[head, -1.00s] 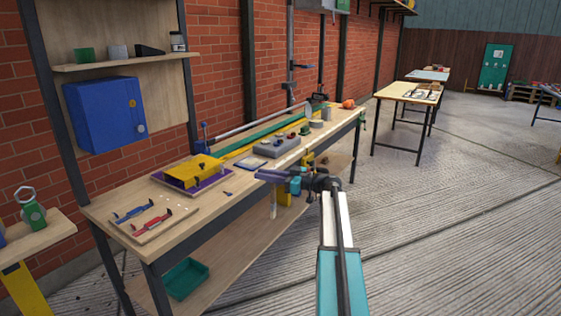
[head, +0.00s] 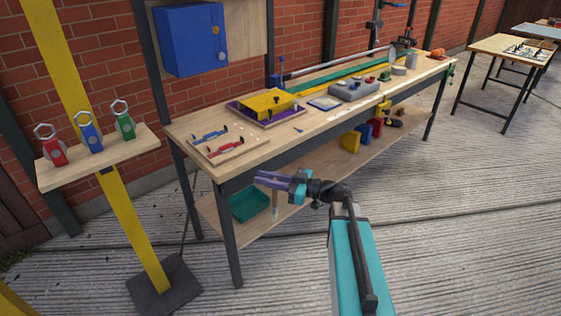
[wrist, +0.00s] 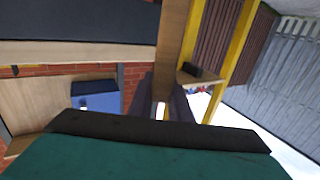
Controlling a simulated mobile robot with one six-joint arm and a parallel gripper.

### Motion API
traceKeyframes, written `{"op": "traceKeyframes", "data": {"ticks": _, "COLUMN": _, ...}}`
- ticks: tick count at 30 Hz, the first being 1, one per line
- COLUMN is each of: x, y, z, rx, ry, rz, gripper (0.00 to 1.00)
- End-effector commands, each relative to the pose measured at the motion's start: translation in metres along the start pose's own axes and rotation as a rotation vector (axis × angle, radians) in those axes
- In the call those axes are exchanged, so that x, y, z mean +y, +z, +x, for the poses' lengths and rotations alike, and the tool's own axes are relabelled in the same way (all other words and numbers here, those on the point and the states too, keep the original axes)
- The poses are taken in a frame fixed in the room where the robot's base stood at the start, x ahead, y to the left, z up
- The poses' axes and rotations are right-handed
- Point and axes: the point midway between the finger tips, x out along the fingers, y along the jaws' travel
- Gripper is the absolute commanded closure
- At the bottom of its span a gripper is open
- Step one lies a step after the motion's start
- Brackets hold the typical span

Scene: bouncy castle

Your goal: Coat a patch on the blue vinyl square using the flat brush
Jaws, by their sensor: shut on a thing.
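My gripper (head: 258,179) is shut on the flat brush (head: 275,205), which hangs below the purple fingers in the head view. Its lower end is too small to read clearly. In the wrist view a brown wooden strip, seemingly the brush handle (wrist: 174,45), runs up from between the fingers (wrist: 164,108). A small blue square with a pale rim, seemingly the blue vinyl square (head: 325,102), lies flat on the workbench (head: 285,133). My gripper is in front of the bench's front edge, apart from the square, which lies beyond it to the right.
The bench also bears a yellow block on a purple tray (head: 266,103), a board with calipers (head: 215,143) and a grey control box (head: 353,90). A green bin (head: 250,204) sits on the lower shelf. A yellow post stand (head: 125,215) stands left.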

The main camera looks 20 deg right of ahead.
Motion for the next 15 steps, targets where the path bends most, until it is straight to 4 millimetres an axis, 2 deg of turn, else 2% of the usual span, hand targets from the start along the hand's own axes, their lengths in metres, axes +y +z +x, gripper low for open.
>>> {"op": "traceKeyframes", "data": {"ticks": 1, "x": -0.017, "y": 0.002, "z": 0.002, "rx": 0.0, "ry": -0.008, "rz": 0.001, "gripper": 1.0}}
{"op": "traceKeyframes", "data": {"ticks": 6, "x": -0.043, "y": 0.006, "z": 0.006, "rx": 0.0, "ry": -0.02, "rz": 0.0, "gripper": 1.0}}
{"op": "traceKeyframes", "data": {"ticks": 10, "x": -0.051, "y": 0.007, "z": 0.007, "rx": -0.001, "ry": -0.023, "rz": 0.0, "gripper": 1.0}}
{"op": "traceKeyframes", "data": {"ticks": 15, "x": -0.053, "y": 0.007, "z": 0.007, "rx": -0.001, "ry": -0.024, "rz": -0.001, "gripper": 1.0}}
